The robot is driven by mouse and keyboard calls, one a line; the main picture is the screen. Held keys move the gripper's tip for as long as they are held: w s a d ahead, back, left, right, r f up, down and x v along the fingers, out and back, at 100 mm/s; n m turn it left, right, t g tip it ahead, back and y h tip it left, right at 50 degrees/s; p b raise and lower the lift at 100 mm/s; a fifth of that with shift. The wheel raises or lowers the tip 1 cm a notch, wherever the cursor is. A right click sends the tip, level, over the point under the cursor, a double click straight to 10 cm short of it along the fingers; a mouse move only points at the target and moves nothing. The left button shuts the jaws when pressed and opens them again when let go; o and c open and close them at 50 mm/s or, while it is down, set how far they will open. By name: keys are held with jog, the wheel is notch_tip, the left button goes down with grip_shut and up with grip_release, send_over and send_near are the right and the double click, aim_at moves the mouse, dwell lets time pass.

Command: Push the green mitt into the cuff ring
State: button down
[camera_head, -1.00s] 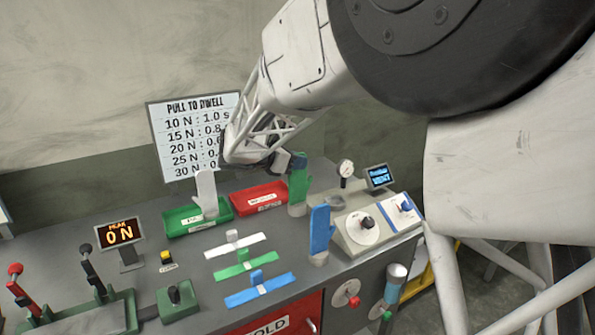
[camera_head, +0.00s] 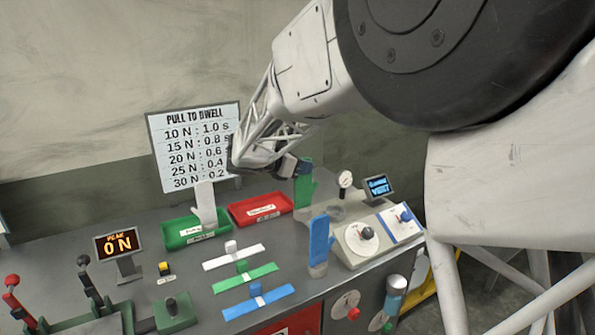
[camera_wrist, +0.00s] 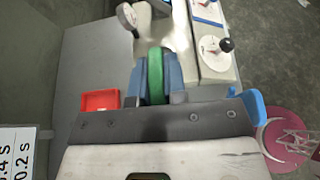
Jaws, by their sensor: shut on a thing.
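My gripper (camera_head: 300,168) is shut on the green mitt (camera_head: 304,188), which it holds upright near the back of the bench. In the wrist view the mitt (camera_wrist: 155,76) is a green strip between the two blue-grey fingers (camera_wrist: 155,88). The mitt's lower end is hard to make out, and in the wrist view the fingers and mitt block what lies beneath.
A blue mitt (camera_head: 319,242) stands upright in front of the console (camera_head: 352,250). A white mitt (camera_head: 205,203) stands by the green tray (camera_head: 185,232). A red tray (camera_head: 258,209) is left of the held mitt. A dial gauge (camera_head: 345,180) and small screen (camera_head: 379,186) rise at the right.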

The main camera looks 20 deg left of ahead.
jog(key=w+d+r, duration=0.3)
jog(key=w+d, duration=0.5)
jog(key=w, duration=0.2)
jog(key=shift+w+r, duration=0.35)
jog(key=shift+w, duration=0.05)
jog(key=shift+d+f, duration=0.1)
jog(key=shift+f, duration=4.2)
jog(key=c, duration=1.1)
grip_release()
jog(key=shift+s, duration=0.1)
jog(key=v, duration=0.7)
jog(key=shift+s+a, duration=0.2)
jog(key=shift+a, duration=0.1)
jog(key=shift+r, duration=0.1)
